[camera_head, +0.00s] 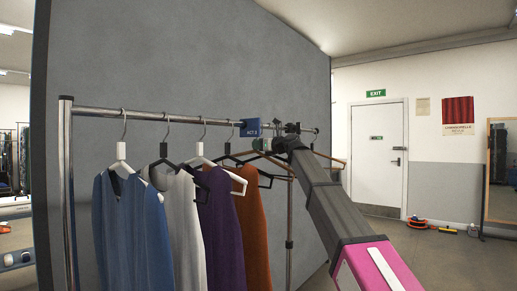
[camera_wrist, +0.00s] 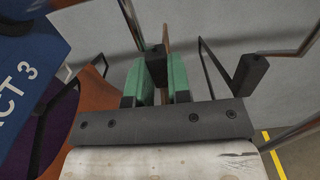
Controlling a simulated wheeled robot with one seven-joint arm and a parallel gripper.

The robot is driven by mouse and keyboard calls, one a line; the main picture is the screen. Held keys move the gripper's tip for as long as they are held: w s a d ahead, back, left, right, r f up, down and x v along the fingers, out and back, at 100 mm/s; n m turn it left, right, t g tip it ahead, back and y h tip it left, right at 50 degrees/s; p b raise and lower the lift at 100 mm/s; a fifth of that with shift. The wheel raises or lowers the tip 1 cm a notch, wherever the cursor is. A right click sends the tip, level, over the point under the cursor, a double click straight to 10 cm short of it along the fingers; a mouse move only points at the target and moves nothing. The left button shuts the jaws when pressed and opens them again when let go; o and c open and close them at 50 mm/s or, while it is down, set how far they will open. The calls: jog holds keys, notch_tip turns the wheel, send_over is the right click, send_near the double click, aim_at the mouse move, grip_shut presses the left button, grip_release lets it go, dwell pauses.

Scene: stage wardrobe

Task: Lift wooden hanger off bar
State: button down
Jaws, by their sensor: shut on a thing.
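The wooden hanger (camera_head: 331,157) shows in the head view as brown sloping arms on both sides of my gripper (camera_head: 280,143), just below the right part of the chrome bar (camera_head: 185,118). In the wrist view my gripper (camera_wrist: 162,78) has its green pads closed on a dark block, with a thin wooden strip of the hanger (camera_wrist: 166,38) edge-on behind it. The gripper hides the hanger's middle. Whether its hook rests on the bar cannot be told.
A blue "ACT 3" tag (camera_head: 250,128) sits on the bar just left of my gripper. Orange (camera_head: 252,225), purple (camera_head: 220,230), white and blue garments hang further left. A black hanger (camera_wrist: 250,75) is close at right in the wrist view. Open floor lies right of the rack.

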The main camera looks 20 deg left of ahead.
jog(key=shift+r, duration=1)
jog(key=shift+d, duration=0.1)
jog(key=shift+v, duration=3.9)
jog(key=shift+s+d, duration=0.1)
jog(key=v, duration=4.7)
jog(key=shift+s+d, duration=0.25)
jog(key=shift+d, duration=0.1)
